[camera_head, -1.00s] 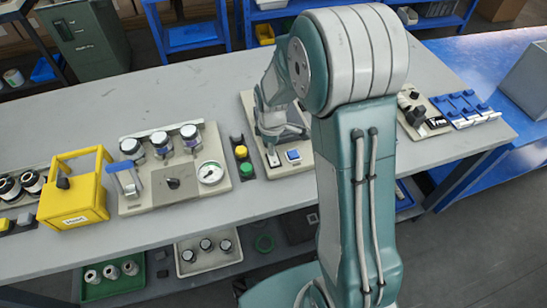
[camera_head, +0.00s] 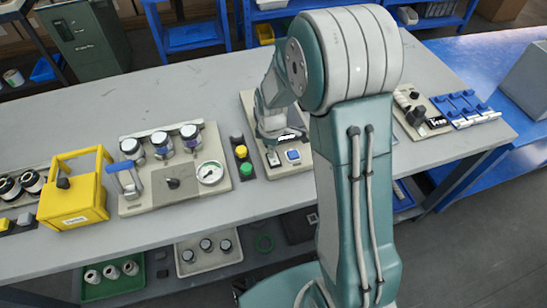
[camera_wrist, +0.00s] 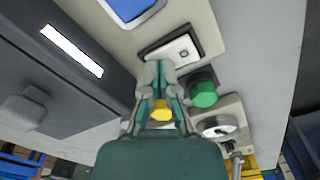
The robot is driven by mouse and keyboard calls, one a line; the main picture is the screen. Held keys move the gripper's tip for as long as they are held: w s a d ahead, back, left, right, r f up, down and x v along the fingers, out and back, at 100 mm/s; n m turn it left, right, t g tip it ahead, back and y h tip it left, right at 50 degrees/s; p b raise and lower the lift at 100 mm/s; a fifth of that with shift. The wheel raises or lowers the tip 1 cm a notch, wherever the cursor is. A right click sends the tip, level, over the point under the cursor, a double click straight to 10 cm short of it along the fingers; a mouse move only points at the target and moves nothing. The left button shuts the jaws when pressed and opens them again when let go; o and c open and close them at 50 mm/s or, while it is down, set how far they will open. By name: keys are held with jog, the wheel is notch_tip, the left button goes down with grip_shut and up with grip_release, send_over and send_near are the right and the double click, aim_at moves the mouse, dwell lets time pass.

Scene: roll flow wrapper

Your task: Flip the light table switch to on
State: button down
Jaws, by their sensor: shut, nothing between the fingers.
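The white rocker switch (camera_head: 273,158) sits in a dark frame at the near edge of a beige panel, left of a blue button (camera_head: 293,155). In the wrist view the switch (camera_wrist: 182,50) shows large, with a small square mark on it. My gripper (camera_wrist: 160,66) is shut and empty. Its tips are right at the switch's near edge and overlap it in the picture; I cannot tell if they touch. In the head view my gripper (camera_head: 274,136) is over the panel, just behind the switch and partly hidden by my arm.
A green button (camera_wrist: 203,95) and a yellow button (camera_wrist: 161,110) stand close to my gripper. A dark box with a bright white strip (camera_wrist: 72,50) is on the left in the wrist view. A gauge (camera_head: 210,173) board stands left of the buttons.

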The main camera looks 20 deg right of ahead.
jog(key=shift+r, duration=3.45)
jog(key=shift+r, duration=0.1)
jog(key=s+r+m+t, duration=0.5)
jog(key=s+r+m, duration=0.7)
jog(key=s+r, duration=0.5)
jog(key=s, duration=0.4)
jog(key=shift+r+t, duration=0.15)
jog(key=shift+t, duration=0.15)
